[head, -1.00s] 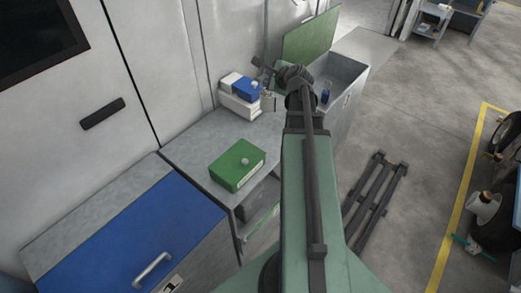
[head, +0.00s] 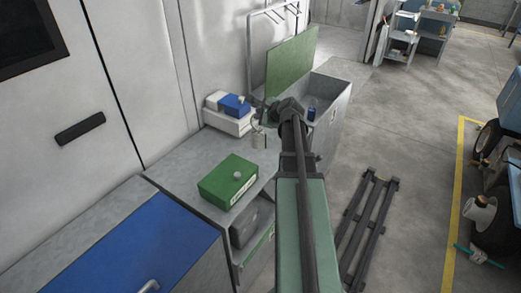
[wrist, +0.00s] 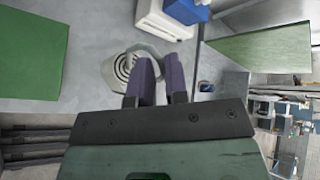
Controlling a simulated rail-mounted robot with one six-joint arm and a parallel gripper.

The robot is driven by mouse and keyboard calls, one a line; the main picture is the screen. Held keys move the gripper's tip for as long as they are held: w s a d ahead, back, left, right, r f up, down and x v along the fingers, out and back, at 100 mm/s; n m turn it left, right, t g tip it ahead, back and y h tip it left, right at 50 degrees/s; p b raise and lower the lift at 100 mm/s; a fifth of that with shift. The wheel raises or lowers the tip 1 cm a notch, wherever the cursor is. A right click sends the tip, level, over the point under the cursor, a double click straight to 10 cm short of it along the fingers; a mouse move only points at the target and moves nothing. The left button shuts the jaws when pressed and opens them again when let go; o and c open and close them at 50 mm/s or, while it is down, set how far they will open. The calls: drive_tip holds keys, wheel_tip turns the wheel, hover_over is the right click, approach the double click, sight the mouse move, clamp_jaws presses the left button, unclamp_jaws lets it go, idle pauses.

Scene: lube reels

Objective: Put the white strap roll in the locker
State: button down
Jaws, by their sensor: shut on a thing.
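The white strap roll (head: 258,139) hangs from my gripper (head: 261,123), above the grey counter between the green box and the white boxes. In the wrist view the roll (wrist: 120,68) shows a ringed face, and my gripper (wrist: 160,78) has its two dark fingers at the roll's right edge, shut on it. The exact contact is partly hidden by the fingers. A grey chest (head: 339,108) at the back, which looks like the locker, stands open with its green lid (head: 292,62) raised. A small blue item (head: 311,113) is inside it.
A green box (head: 229,181) sits on the counter (head: 185,172). White boxes (head: 228,122) with a blue box (head: 235,104) stand against the wall. A blue-lidded cabinet (head: 150,250) is at front left. A dark pallet-like frame (head: 370,225) lies on the floor at right.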

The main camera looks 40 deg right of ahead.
sight(258, 131)
wheel_tip(258, 131, down, 8)
drive_tip(key=b, duration=0.5)
drive_tip(key=shift+r+b, duration=0.1)
drive_tip(key=shift+b, duration=0.2)
drive_tip(key=shift+r+p, duration=0.3)
drive_tip(key=c, duration=1.6)
unclamp_jaws()
drive_tip(key=shift+f, duration=0.15)
drive_tip(key=o, duration=0.5)
